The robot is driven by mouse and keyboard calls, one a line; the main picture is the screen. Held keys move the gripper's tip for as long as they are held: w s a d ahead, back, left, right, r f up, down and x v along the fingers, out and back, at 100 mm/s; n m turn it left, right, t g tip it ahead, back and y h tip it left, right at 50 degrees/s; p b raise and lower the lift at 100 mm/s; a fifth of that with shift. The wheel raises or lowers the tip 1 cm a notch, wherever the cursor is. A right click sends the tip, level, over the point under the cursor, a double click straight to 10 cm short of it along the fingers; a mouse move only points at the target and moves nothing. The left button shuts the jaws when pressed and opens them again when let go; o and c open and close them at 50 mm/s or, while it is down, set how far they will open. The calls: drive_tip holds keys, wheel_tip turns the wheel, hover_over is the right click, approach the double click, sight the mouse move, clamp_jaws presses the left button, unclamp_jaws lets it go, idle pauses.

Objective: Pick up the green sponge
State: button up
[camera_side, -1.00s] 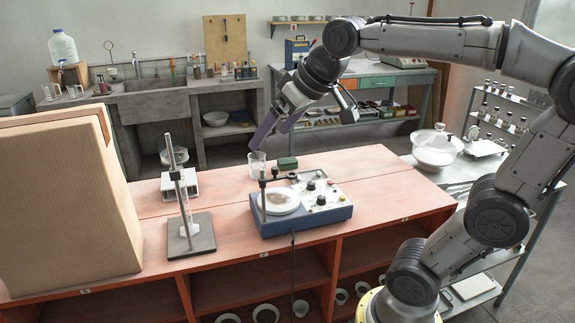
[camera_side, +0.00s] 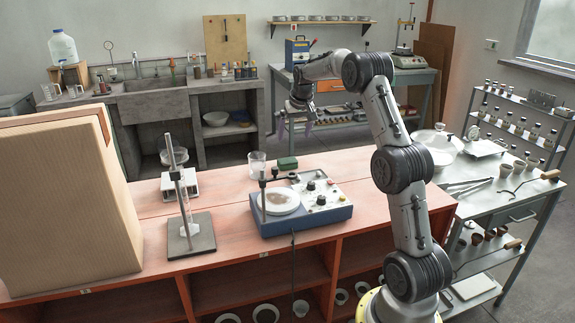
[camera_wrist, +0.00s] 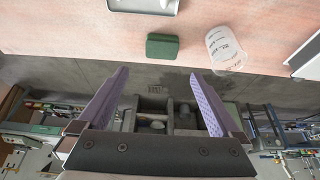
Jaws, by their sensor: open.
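The green sponge (camera_side: 287,163) is a small dark green block lying on the red bench, near its back edge. In the wrist view the sponge (camera_wrist: 162,46) lies above and between my fingertips, apart from them. My gripper (camera_side: 297,118) hangs beyond the bench's back edge in the side view, above and behind the sponge. In the wrist view its two purple fingers (camera_wrist: 158,72) are spread wide with nothing between them.
A glass beaker (camera_side: 257,162) stands close beside the sponge; it also shows in the wrist view (camera_wrist: 224,48). A blue instrument box (camera_side: 300,212) with a white plate is in front. A stand with a cylinder (camera_side: 190,232) and a large wooden block (camera_side: 68,210) are to the left.

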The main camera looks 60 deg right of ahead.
hover_over(288, 162)
drive_tip(key=s, duration=0.2)
drive_tip(key=f, duration=0.4)
drive_tip(key=a+f, duration=0.1)
drive_tip(key=f, duration=0.2)
drive_tip(key=shift+w, duration=0.15)
drive_tip(key=shift+a+x, duration=0.15)
drive_tip(key=shift+x, duration=1.25)
drive_tip(key=shift+a+x, duration=0.1)
drive_tip(key=shift+x, duration=1.25)
drive_tip(key=shift+f, duration=0.1)
drive_tip(key=c, duration=1.1)
drive_tip(key=shift+o, duration=0.2)
